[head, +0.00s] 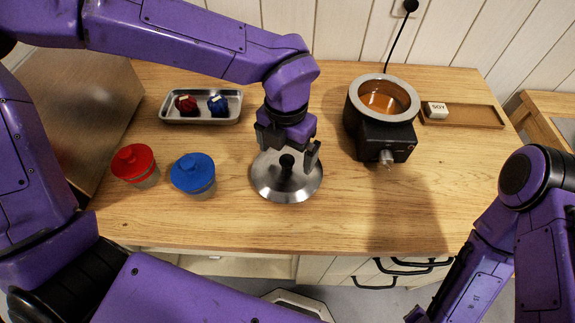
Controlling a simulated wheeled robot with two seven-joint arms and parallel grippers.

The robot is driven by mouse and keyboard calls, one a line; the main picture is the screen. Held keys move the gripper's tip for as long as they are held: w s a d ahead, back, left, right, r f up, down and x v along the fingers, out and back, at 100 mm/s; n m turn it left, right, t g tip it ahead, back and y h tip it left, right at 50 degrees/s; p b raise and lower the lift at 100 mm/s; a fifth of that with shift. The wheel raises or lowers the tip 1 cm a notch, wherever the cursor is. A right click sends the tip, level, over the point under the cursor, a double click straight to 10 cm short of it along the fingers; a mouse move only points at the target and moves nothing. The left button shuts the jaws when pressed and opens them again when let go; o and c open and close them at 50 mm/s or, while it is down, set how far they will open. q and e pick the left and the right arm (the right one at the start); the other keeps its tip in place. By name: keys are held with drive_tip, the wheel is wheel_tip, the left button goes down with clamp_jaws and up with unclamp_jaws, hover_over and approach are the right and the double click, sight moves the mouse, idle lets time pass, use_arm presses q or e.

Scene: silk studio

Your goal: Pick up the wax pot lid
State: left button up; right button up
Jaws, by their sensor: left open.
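The wax pot lid (289,186) is a round silver metal disc with a black knob in its middle. It lies flat on the wooden table in the head view, left of the wax pot. My left gripper (287,157) points down over the lid, with its open fingers on either side of the black knob. I cannot tell whether a finger touches the knob. The black wax pot (384,133) is uncovered, with a pale rim and amber wax inside. My right arm comes in at the lower right, but its gripper is out of the picture.
A red-lidded jar (134,163) and a blue-lidded jar (194,175) stand left of the lid. A metal tray (228,116) behind them holds a red and a blue item. A wooden tray (470,116) with a "SOY" block (437,110) lies at right. The table's front is clear.

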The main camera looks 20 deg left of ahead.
sight(286, 160)
use_arm(q)
drive_tip(key=f, duration=0.3)
drive_tip(key=shift+w, duration=0.3)
drive_tip(key=shift+f, duration=0.3)
drive_tip(key=shift+s, duration=0.2)
drive_tip(key=c, duration=0.9)
drive_tip(key=shift+s+f, duration=0.1)
drive_tip(key=c, duration=1)
drive_tip(key=shift+o, duration=0.2)
